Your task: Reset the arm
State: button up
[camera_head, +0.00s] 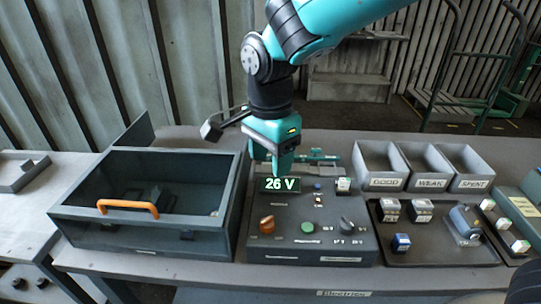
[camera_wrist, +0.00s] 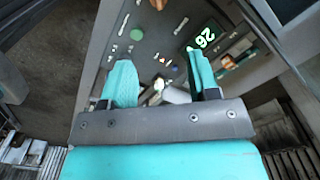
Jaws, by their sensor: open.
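My gripper (camera_head: 281,172) hangs from my teal arm, pointing down over the back of the dark tester panel (camera_head: 300,247). Its tips overlap the area just above the green "26 V" display (camera_head: 282,184) in the head view. In the wrist view my gripper (camera_wrist: 163,75) has its two teal fingers spread apart with nothing clasped. A pale block (camera_wrist: 176,95) shows beyond and between the fingers, partly hidden by the gripper body. A small white-topped block (camera_head: 343,185) sits at the panel's back right. The panel carries an orange knob (camera_head: 267,224), a green button (camera_head: 308,227) and a dark knob (camera_head: 346,225).
A dark clear-sided box (camera_head: 225,205) with an orange handle (camera_head: 128,207) stands left of the panel. Bins labelled GOOD (camera_head: 384,183), WEAK (camera_head: 431,183) and SPENT (camera_head: 477,183) stand back right.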

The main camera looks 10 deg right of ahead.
jog(key=shift+r, duration=0.35)
jog(key=s+d+r+n+y, duration=0.2)
jog(key=s+d+n, duration=0.1)
jog(key=s+n, duration=0.6)
jog(key=s+d+r+n+y, duration=0.2)
jog(key=s+n, duration=0.8)
jog(key=shift+d, duration=0.4)
